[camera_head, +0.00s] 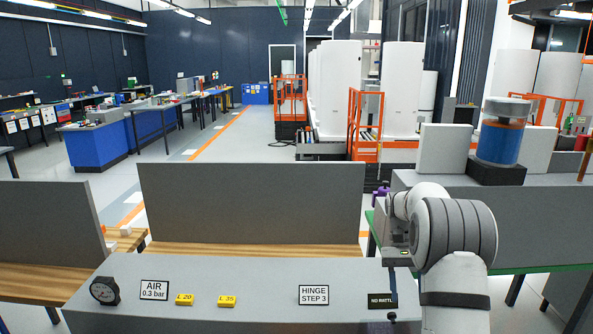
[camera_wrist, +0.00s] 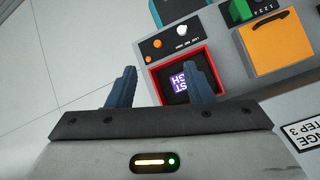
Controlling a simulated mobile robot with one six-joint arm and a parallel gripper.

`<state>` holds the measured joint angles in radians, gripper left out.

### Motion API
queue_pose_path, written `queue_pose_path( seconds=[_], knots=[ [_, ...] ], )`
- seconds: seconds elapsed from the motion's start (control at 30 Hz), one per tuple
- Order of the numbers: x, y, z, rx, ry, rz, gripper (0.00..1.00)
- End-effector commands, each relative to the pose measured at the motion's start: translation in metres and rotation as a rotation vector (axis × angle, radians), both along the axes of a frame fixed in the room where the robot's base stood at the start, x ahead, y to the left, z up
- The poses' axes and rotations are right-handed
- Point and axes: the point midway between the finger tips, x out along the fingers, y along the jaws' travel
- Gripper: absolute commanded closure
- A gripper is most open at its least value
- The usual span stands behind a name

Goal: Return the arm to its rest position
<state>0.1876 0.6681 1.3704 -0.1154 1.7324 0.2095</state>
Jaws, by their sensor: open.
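My arm (camera_head: 455,240) rises at the right of the head view, bent, with its wrist over the grey bench panel. My gripper (camera_wrist: 160,88) shows in the wrist view with its two dark blue fingers spread apart. Nothing is between the fingers. Beyond them is a red-framed recess (camera_wrist: 183,84) with a purple label inside; the right finger overlaps it in the picture.
In the wrist view, an orange box (camera_wrist: 277,45) and knobs lie near the recess. A blue cylinder (camera_head: 500,143) stands on the right bench. Open floor (camera_wrist: 40,60) shows at left.

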Motion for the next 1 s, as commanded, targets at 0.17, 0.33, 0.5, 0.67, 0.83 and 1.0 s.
queue_pose_path(
  seconds=[0.17,0.33,0.5,0.67,0.83,1.0],
  knots=[
    [-0.012,0.01,0.009,0.006,-0.06,0.024,0.53],
    [-0.027,0.02,0.018,0.012,-0.132,0.055,0.53],
    [-0.054,0.038,0.029,0.022,-0.239,0.101,0.53],
    [-0.093,0.058,0.034,0.035,-0.379,0.162,0.53],
    [-0.139,0.078,0.031,0.048,-0.529,0.228,0.53],
    [-0.185,0.095,0.016,0.058,-0.679,0.292,0.53]
  ],
)
